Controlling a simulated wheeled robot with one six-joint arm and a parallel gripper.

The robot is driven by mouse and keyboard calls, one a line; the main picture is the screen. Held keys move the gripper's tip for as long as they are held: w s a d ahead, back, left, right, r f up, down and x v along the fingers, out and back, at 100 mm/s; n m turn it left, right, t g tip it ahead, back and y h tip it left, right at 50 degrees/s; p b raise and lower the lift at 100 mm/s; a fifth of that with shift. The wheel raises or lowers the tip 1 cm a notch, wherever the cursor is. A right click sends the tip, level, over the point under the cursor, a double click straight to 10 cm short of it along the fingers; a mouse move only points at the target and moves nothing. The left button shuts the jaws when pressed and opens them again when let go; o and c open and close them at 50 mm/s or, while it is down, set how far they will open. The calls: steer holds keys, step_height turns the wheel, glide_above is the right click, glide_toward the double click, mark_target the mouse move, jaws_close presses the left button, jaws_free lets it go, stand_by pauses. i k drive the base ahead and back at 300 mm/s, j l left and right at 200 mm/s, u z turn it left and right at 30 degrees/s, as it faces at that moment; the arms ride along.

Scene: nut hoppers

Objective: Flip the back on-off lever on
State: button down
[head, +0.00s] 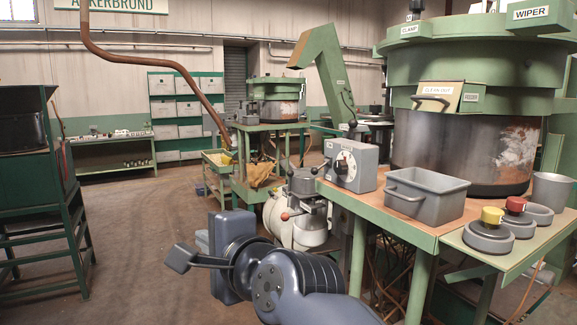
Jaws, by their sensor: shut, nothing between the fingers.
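The near bench holds a grey bin (427,194), a large green hopper (470,140), red and yellow buttons, and a grey cup (552,189). A brown pipe (150,57) hangs at upper left. A green stand (45,190) is at left; the floor between is clear.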

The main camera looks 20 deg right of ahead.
mark_target(315, 171)
steer(key=i+j, duration=0.25)
steer(key=i, duration=0.2)
steer(key=i+j, duration=0.2)
steer(key=i, duration=0.2)
steer(key=i+j, duration=0.25)
steer(key=i, duration=0.2)
steer(key=z, duration=2.1)
